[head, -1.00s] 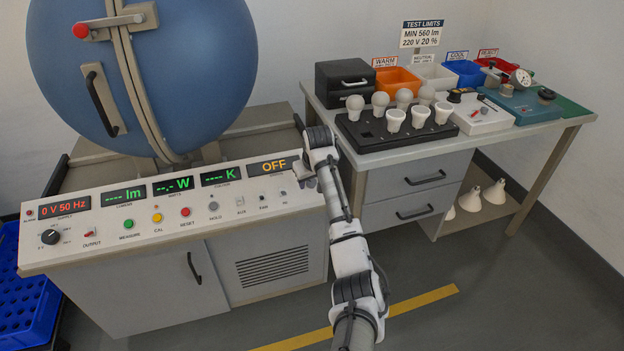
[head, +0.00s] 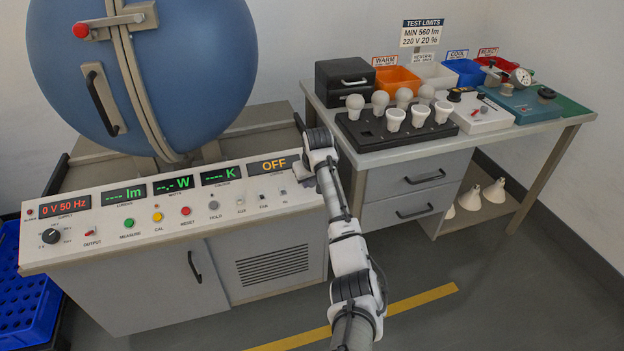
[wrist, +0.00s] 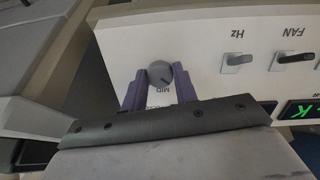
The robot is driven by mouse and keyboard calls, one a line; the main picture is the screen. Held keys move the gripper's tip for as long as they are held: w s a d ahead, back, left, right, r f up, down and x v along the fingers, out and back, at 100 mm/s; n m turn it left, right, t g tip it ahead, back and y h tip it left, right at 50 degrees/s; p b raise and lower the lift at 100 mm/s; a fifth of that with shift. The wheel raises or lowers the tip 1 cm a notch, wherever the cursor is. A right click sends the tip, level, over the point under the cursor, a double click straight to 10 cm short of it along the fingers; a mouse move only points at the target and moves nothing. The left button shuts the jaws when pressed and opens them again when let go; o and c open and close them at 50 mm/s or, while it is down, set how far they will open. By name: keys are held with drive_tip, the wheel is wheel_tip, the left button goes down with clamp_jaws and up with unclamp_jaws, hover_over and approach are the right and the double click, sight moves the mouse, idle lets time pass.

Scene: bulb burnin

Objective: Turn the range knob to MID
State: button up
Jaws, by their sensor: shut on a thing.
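The range knob (wrist: 160,73) is a small round grey knob with a pale pointer mark on the control panel (wrist: 208,50). The letters MID show on the panel just below it in the wrist view, upside down. The pointer mark lies towards the lower right there, roughly on the MID side; its exact alignment is hard to tell. My gripper (wrist: 159,84) has its two purple fingers on either side of the knob, shut on it. In the head view, my gripper is at the panel's right end beside the OFF display (head: 273,166), and my arm hides the knob.
Switches marked Hz (wrist: 236,60) and FAN (wrist: 295,57) sit beside the knob. A side table (head: 384,157) with a black bulb tray (head: 352,136) stands close to the right of my arm. The blue sphere (head: 185,70) rises behind the panel.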

drive_tip(key=shift+r, duration=0.1)
drive_tip(key=shift+r+m+p, duration=0.1)
drive_tip(key=shift+m+p, duration=0.9)
drive_tip(key=shift+p, duration=0.2)
drive_tip(key=m+p, duration=0.2)
drive_tip(key=shift+m, duration=0.3)
drive_tip(key=m+p, duration=0.3)
drive_tip(key=m, duration=0.1)
drive_tip(key=shift+m+y, duration=0.3)
drive_tip(key=shift+y, duration=0.1)
drive_tip(key=o, duration=1)
drive_tip(key=shift+c, duration=0.2)
drive_tip(key=b+v, duration=0.2)
drive_tip(key=v, duration=1.1)
drive_tip(key=shift+r, duration=0.35)
